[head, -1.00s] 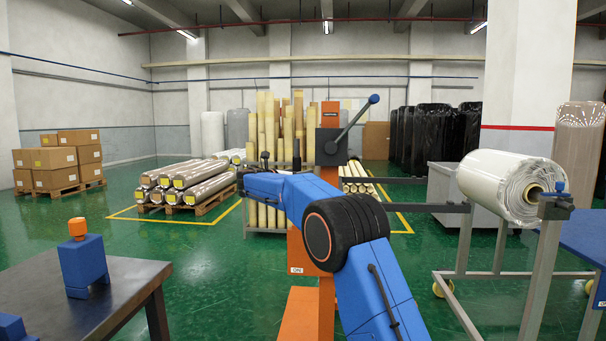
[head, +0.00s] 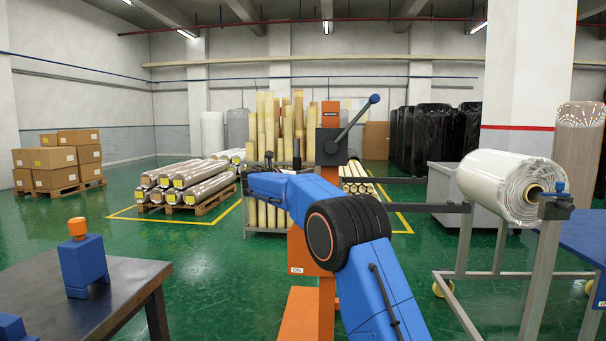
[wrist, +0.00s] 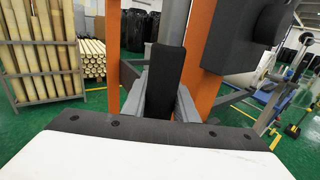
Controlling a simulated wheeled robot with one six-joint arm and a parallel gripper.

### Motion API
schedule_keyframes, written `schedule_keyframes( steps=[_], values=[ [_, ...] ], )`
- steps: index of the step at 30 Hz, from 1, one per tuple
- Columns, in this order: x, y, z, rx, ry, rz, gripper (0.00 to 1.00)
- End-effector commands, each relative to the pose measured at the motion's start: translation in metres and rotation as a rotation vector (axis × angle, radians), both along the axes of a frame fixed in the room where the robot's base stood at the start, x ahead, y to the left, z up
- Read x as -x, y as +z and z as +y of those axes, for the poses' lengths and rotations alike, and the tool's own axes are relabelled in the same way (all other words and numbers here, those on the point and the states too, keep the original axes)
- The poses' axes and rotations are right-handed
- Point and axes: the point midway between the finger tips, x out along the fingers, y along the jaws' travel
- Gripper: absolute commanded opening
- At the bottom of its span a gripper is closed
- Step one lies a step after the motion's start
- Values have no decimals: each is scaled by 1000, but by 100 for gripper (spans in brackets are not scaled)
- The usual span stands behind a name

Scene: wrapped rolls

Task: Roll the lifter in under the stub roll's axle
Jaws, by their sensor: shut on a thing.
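The lifter, an orange column (head: 331,118) with a grey crank box (head: 330,147) and a blue-knobbed lever, stands upright in the middle of the head view. Dark horizontal arms (head: 405,180) reach right from behind my arm toward the roll. The stub roll (head: 505,186), wrapped in white, rests on a grey stand at the right. My gripper (wrist: 164,98) is shut on a black upright bar (wrist: 165,72) in front of the orange uprights. My arm hides much of the lifter.
A dark table (head: 128,285) with a blue, orange-topped block (head: 83,262) stands at the front left. Wrapped rolls lie on a pallet (head: 205,203) behind. A rack of tan tubes (head: 268,130) stands beyond the lifter. Green floor is clear at centre left.

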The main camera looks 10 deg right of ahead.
Motion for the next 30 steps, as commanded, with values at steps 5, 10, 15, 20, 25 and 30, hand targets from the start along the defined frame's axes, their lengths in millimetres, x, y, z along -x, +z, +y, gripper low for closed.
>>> schedule_keyframes(
  steps=[5, 10, 15, 20, 25, 30],
  values=[
    [10, -1, -29, -1, -12, 2, 0],
    [25, -1, -75, -1, -19, 3, 0],
    [45, -1, -132, 0, -20, 4, 0],
    [62, -2, -186, -1, -17, 3, 0],
    [79, -2, -240, -3, -15, 3, 0],
    [94, -2, -285, -2, -13, 3, 0]
  ],
)
